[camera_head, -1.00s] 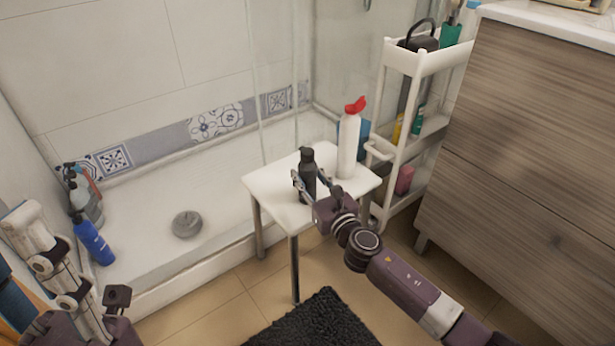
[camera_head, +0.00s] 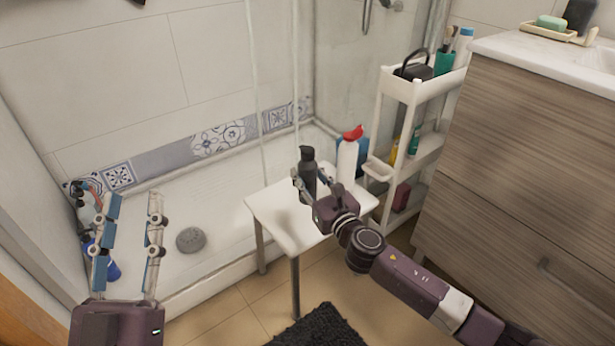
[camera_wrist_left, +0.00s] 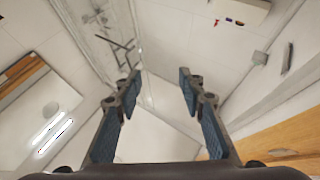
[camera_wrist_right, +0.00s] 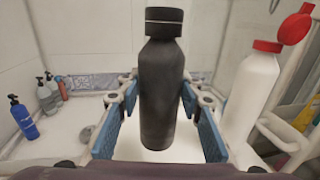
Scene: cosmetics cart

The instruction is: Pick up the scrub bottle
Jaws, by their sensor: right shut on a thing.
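A dark grey bottle (camera_head: 308,170) with a black cap is held upright by my right gripper (camera_head: 306,190) over the white stool. It fills the middle of the right wrist view (camera_wrist_right: 162,90), between the two blue-padded fingers. I cannot read a label, so I cannot tell if it is the scrub bottle. A white bottle with a red cap (camera_head: 347,160) stands on the stool just right of it, apart from the gripper. My left gripper (camera_head: 133,210) is raised at the left, open and empty. The left wrist view shows its two fingers spread, with nothing between them.
The small white stool (camera_head: 285,225) stands before the shower tray (camera_head: 220,215). Several bottles, one blue (camera_wrist_right: 23,118), stand in the tray's left corner. A white shelf cart (camera_head: 421,93) and a wooden cabinet (camera_head: 530,160) bound the right. A dark mat (camera_head: 318,328) lies on the floor.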

